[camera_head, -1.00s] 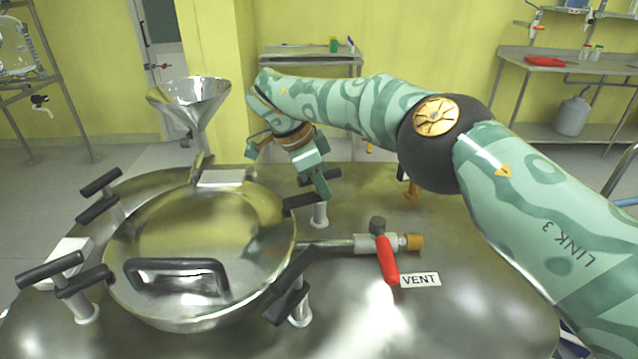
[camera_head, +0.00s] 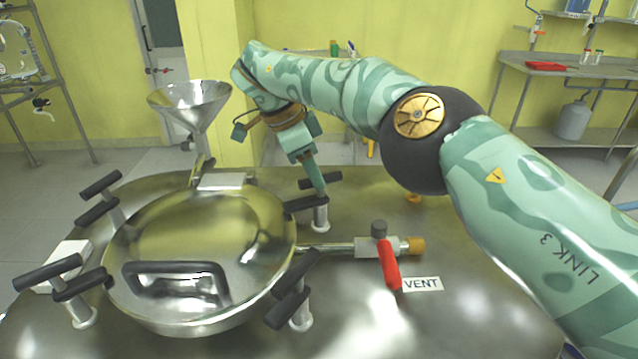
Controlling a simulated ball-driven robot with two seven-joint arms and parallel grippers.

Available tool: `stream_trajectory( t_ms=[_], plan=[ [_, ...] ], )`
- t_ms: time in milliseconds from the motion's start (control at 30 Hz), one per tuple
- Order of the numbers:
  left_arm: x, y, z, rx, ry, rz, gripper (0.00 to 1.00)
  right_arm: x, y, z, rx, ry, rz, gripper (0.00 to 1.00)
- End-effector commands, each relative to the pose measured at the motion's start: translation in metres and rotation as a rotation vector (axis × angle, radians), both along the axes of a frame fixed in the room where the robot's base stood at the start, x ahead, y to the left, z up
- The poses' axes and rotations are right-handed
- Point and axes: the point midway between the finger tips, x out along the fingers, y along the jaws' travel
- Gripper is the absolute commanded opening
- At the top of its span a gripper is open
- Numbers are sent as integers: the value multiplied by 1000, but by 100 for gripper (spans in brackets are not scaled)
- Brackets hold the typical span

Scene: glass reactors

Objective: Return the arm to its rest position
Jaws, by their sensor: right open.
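My right arm (camera_head: 350,90) comes in from the right, with its patterned green links raised over the steel reactor top. My right gripper (camera_head: 279,162) hangs at its end, open and empty, with its fingers spread. It is above the back right of the round lid, near a black-handled clamp (camera_head: 306,203). I cannot tell from this view how much space separates the near finger from that clamp. My left gripper is not in view.
The polished lid (camera_head: 200,235) has a black handle (camera_head: 178,268) and several black clamp handles around it. A steel funnel (camera_head: 190,100) stands behind it. A red-handled valve (camera_head: 390,264) beside a VENT label (camera_head: 422,284) sits to the right. Side benches stand behind.

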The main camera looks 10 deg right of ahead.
Motion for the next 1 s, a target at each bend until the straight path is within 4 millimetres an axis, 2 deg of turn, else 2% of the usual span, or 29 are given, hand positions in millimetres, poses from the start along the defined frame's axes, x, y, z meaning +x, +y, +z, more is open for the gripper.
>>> stream_trajectory(
  t_ms=[200,533,600,667,767,900,1000],
  plan=[
    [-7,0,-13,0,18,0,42,1,10,20,-1,4,-2,43],
    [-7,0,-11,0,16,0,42,-1,11,28,1,1,1,43],
    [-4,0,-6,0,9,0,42,-3,11,38,1,-6,0,43],
    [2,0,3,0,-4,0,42,-6,11,57,1,-19,0,43],
    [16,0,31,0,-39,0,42,-16,11,108,1,-54,0,43],
    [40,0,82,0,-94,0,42,-34,11,196,1,-108,0,43],
    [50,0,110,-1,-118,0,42,-42,11,238,1,-132,0,43]
  ],
)
